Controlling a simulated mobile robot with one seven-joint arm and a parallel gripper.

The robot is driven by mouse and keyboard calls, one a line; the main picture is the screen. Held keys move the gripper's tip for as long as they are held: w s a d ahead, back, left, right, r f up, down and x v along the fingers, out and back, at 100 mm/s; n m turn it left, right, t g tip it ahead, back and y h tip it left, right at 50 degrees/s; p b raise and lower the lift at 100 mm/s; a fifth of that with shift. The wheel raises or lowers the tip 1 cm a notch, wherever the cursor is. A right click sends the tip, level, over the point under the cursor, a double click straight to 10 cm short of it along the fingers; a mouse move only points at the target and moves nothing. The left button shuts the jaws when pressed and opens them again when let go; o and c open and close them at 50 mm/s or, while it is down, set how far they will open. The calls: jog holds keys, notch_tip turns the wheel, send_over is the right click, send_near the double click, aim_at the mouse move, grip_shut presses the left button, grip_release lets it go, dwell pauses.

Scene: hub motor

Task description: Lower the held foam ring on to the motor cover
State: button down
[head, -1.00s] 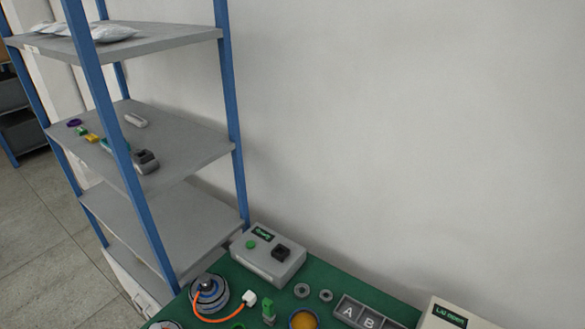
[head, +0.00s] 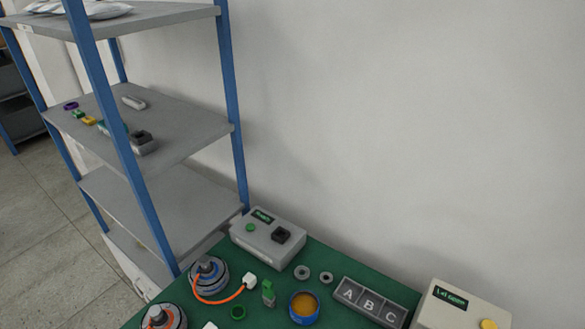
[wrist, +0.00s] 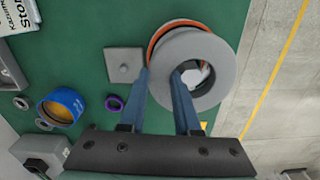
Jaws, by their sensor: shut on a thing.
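In the wrist view my gripper (wrist: 160,74) is shut on the wall of a thick grey foam ring (wrist: 213,87), one finger outside and one inside the hole. I cannot tell whether the ring touches the motor. In the head view, one motor (head: 163,318) is cut by the lower edge and another (head: 209,280) has an orange cable. My gripper is outside the head view.
A grey shelf (head: 160,140), a control box (head: 267,240) and a lettered tray (head: 366,301) stand farther back.

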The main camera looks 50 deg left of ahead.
jog(key=shift+f, duration=0.1)
jog(key=shift+f+b, duration=0.95)
jog(key=shift+f, duration=0.5)
jog(key=c, duration=0.5)
grip_release()
jog(key=shift+c, duration=0.2)
jog(key=shift+s, duration=0.1)
notch_tip(320, 180, up, 13)
jog(key=b, duration=0.1)
